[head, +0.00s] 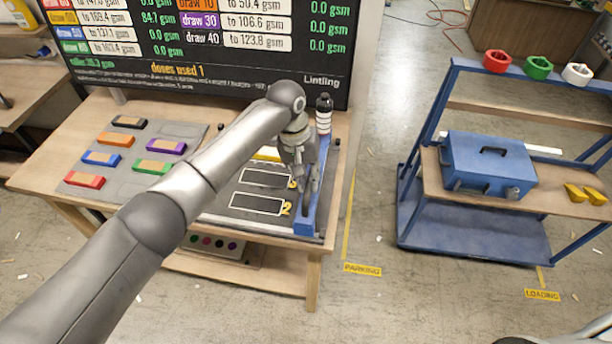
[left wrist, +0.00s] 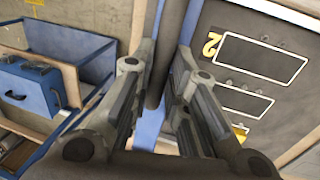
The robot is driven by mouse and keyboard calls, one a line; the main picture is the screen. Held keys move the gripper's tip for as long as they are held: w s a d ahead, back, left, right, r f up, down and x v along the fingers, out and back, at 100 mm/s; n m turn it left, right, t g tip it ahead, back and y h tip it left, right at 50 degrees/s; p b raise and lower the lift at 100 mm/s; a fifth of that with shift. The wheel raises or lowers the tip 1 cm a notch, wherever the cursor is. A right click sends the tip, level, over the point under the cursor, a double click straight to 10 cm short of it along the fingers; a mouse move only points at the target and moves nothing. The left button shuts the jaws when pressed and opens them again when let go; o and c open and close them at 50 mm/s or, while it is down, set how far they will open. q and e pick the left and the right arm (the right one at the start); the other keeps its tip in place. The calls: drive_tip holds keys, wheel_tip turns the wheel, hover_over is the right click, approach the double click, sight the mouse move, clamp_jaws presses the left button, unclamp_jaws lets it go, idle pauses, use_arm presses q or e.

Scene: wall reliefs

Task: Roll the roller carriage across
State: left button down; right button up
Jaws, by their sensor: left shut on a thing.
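The roller carriage shows as a long blue bar (head: 318,190) along the right side of the dark panel (head: 232,212) on the wooden table. In the left wrist view a blue strip (left wrist: 149,128) shows below the fingers. My left gripper (head: 306,188) points down at the carriage, just right of the outlined boxes on the panel. In the left wrist view my left gripper (left wrist: 158,108) is shut on a dark grey upright bar (left wrist: 166,50), seemingly the carriage's handle. My fingers hide part of its hold.
A black-and-white bottle-like thing (head: 324,113) stands at the bar's far end. Several coloured blocks lie on a grey board (head: 180,130) at left. A large display (head: 205,50) stands behind. A blue cart (head: 475,240) with a blue toolbox (head: 489,163) is right, across open floor.

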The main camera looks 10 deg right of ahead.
use_arm(q)
drive_tip(key=c, duration=1.4)
unclamp_jaws()
drive_tip(key=shift+s+d, duration=0.1)
drive_tip(key=shift+d, duration=0.25)
drive_tip(key=shift+a+r, duration=0.15)
drive_tip(key=shift+r, duration=0.35)
drive_tip(key=r, duration=0.3)
drive_tip(key=a+r, duration=0.1)
drive_tip(key=r, duration=0.3)
drive_tip(key=w+a+r, duration=0.1)
drive_tip(key=r, duration=0.3)
drive_tip(key=shift+f, duration=0.1)
